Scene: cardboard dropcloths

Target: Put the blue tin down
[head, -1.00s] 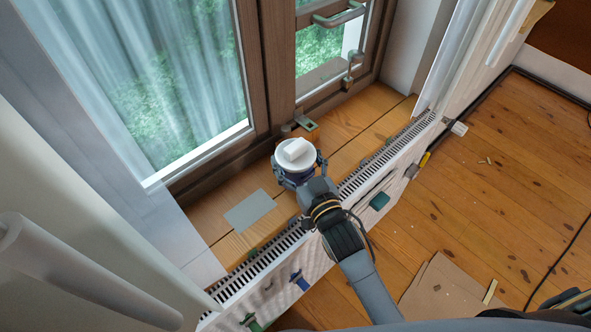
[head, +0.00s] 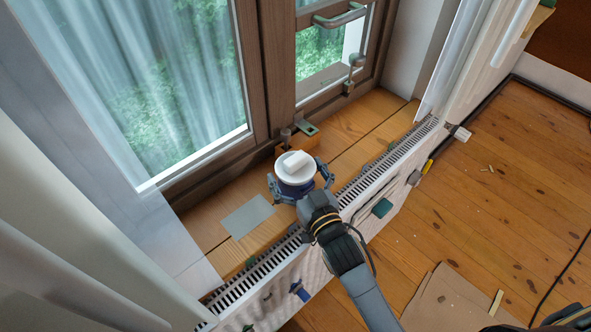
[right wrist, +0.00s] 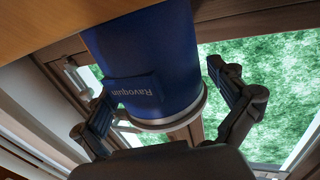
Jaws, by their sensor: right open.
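The blue tin (head: 296,187) stands upright on the wooden window sill, with a white lid on top and a small white block-like piece on the lid. In the right wrist view the tin (right wrist: 150,50) appears upside down, its blue side lettered "Ravoquin" and its end by the wood. My right gripper (head: 300,181) reaches around the tin from the room side. Its fingers are open, one on each side; in the right wrist view the gripper (right wrist: 165,105) shows a gap at the right finger, while the left finger's clearance is hard to judge. My left gripper is not in view.
A grey flat sheet (head: 248,216) lies on the sill left of the tin. A small green-grey piece (head: 306,128) lies behind it by the window frame. A slotted radiator cover (head: 385,163) runs along the sill's front edge. Cardboard (head: 450,300) lies on the floor.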

